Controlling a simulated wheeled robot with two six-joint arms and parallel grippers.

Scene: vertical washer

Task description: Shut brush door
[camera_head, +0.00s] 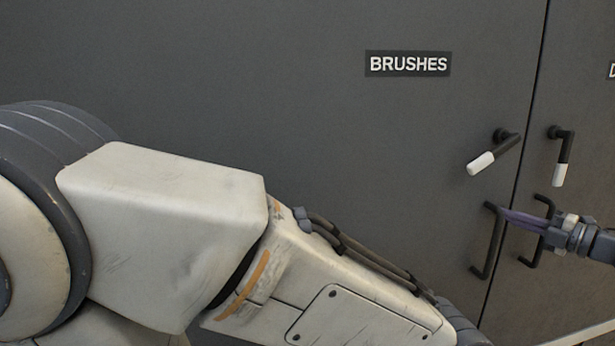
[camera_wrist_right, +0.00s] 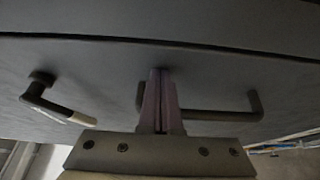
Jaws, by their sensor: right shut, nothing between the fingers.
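The brush door (camera_head: 300,90) is a large dark grey panel with a "BRUSHES" label (camera_head: 408,64). Its right edge meets a thin dark seam, and it looks nearly flush with its neighbour. Its white-tipped lever (camera_head: 495,151) slants down to the left; it also shows in the right wrist view (camera_wrist_right: 55,104). The door's black pull handle (camera_head: 488,243) is below the lever; it also shows in the right wrist view (camera_wrist_right: 215,116). My right gripper (camera_head: 507,215), with purple fingers, is shut and empty, its tips overlapping the pull handle in view; contact is unclear. My left gripper is out of view.
The neighbouring door (camera_head: 582,100) has a lever (camera_head: 562,158) hanging straight down and a pull handle (camera_head: 541,235) partly behind my right gripper. My own pale arm fills the lower left of the head view.

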